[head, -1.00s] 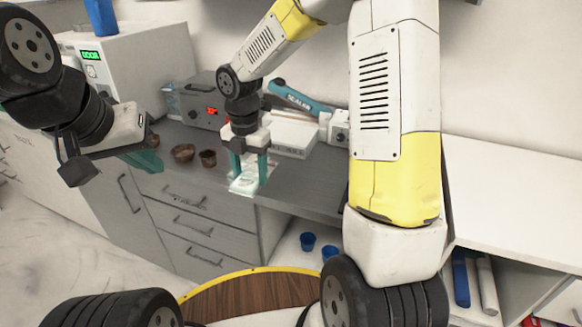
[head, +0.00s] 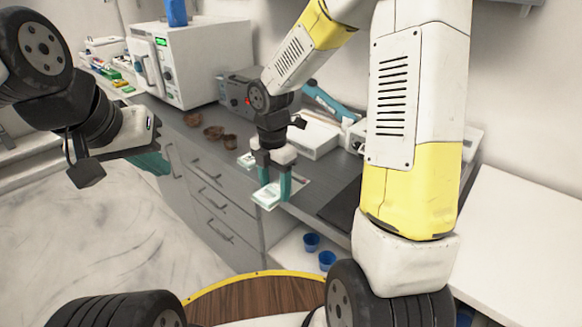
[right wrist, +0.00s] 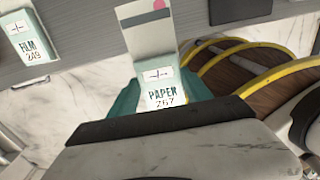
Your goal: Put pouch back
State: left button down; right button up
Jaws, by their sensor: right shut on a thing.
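In the head view a pale pouch (head: 246,160) lies behind my right gripper. My left gripper (head: 150,163) hangs at the left, away from the pouches; its finger gap is not clear.
The grey counter (head: 330,180) carries a white oven-like machine (head: 195,65), a grey box (head: 235,93), small brown bowls (head: 213,132) and a teal-handled sealer (head: 325,98). Drawers (head: 210,200) are below. Blue cups (head: 311,242) stand on a low shelf. The floor at left is clear.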

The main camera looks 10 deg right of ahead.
aim_at(298, 177)
jog(key=w+d, duration=0.4)
jog(key=w, duration=0.1)
jog(key=w+d+f, duration=0.1)
jog(key=w+d, duration=0.1)
jog(key=d, duration=0.1)
jog(key=shift+w, duration=0.3)
jog(key=shift+w+d+f, duration=0.2)
jog(key=shift+f, duration=0.7)
jog(key=shift+w+d+f, duration=0.15)
jog(key=shift+d+f, duration=0.05)
jog(key=shift+f, duration=0.65)
jog(key=shift+f, duration=0.15)
jog(key=o, duration=1.3)
